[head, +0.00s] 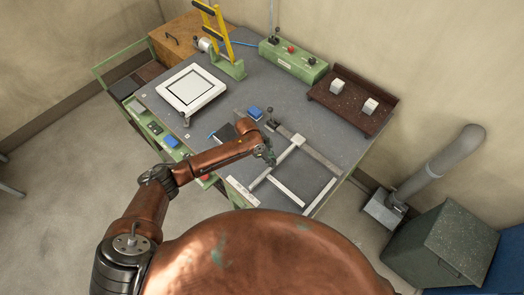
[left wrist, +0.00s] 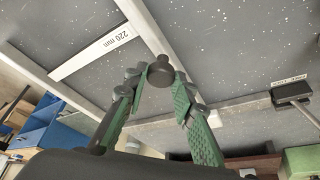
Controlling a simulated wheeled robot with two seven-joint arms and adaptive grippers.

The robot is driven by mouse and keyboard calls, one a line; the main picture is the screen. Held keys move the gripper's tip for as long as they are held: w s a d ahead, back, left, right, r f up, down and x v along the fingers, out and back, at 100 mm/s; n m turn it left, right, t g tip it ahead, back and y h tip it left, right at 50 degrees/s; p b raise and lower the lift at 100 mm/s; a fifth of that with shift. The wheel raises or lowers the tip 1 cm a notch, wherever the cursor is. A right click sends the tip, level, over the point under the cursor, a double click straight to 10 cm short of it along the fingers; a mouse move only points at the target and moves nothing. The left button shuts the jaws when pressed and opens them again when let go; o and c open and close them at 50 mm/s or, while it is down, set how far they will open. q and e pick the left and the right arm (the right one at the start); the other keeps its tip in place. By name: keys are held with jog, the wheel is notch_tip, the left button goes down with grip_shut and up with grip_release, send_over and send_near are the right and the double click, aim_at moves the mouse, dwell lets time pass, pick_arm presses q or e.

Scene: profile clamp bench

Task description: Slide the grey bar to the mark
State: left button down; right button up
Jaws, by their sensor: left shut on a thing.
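The grey bar (head: 287,153) is a long pale profile lying slantwise across the bench, part of a layout of several pale bars. It also shows in the left wrist view (left wrist: 143,22), running under a dark round knob (left wrist: 160,72). My left gripper (head: 269,157) is at the bar's left side; its fingers (left wrist: 158,82) are closed around the knob. A white strip marked "220 mm" (left wrist: 108,42) lies beside the bar in the left wrist view. The gripper hides the knob in the head view. My right gripper is not in view.
A darker grey rail (head: 318,157) and a lever with a black ball (head: 270,112) lie beyond the bar. A blue block (head: 254,112) is near the gripper.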

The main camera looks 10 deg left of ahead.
pick_arm(q)
jog(key=shift+s+d, duration=0.35)
jog(key=shift+d, duration=0.35)
jog(key=shift+s+d, duration=0.1)
jog(key=shift+s, duration=0.1)
jog(key=c, duration=2)
grip_release()
jog(key=shift+o, duration=1.4)
jog(key=shift+w+f, duration=0.1)
jog(key=shift+o, duration=0.3)
jog(key=v, duration=1.2)
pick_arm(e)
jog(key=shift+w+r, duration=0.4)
